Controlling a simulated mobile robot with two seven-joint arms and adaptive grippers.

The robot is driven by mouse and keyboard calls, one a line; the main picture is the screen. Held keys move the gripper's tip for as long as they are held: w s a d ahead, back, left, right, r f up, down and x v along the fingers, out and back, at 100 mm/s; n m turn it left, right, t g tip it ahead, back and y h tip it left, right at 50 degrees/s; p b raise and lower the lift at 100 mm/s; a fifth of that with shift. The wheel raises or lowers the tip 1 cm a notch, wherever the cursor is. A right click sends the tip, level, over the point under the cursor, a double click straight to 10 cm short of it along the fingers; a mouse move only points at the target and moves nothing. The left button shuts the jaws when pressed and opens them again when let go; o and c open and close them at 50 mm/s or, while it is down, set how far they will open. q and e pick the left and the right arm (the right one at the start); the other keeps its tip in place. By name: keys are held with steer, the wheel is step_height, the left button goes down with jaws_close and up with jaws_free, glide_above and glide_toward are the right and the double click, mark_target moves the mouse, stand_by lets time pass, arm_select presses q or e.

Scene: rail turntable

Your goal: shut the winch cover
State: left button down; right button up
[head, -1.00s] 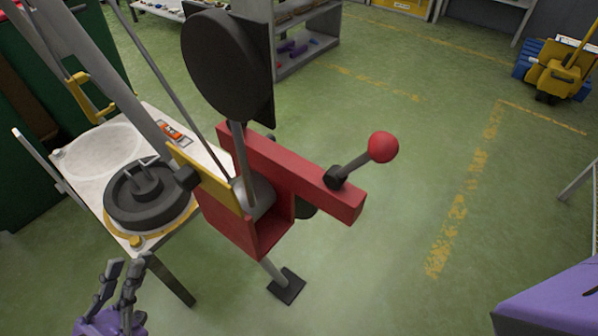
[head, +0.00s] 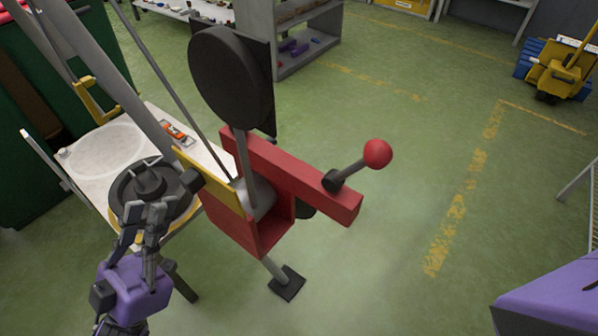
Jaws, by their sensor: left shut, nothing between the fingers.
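The winch appears to be the red housing (head: 232,222) on a stand in the middle of the head view. A yellow plate (head: 208,180) stands along its left upper side and looks like the cover, tilted up. I cannot tell its hinge line. The lower front of the housing looks hollow. A red-knobbed lever (head: 377,153) sticks up from the red arm (head: 300,178). My left gripper (head: 148,212) is shut and empty, left of the housing and apart from the yellow plate, overlapping the black wheel in the picture. My right gripper is not in view.
A pale table (head: 95,155) carries a black wheel (head: 175,205) and a small orange item (head: 175,132). A black disc (head: 228,75) on a post rises above the housing. A grey rod slants behind it.

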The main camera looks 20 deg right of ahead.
arm_select(q)
steer(key=shift+w+d, duration=0.3)
steer(key=shift+d, duration=0.25)
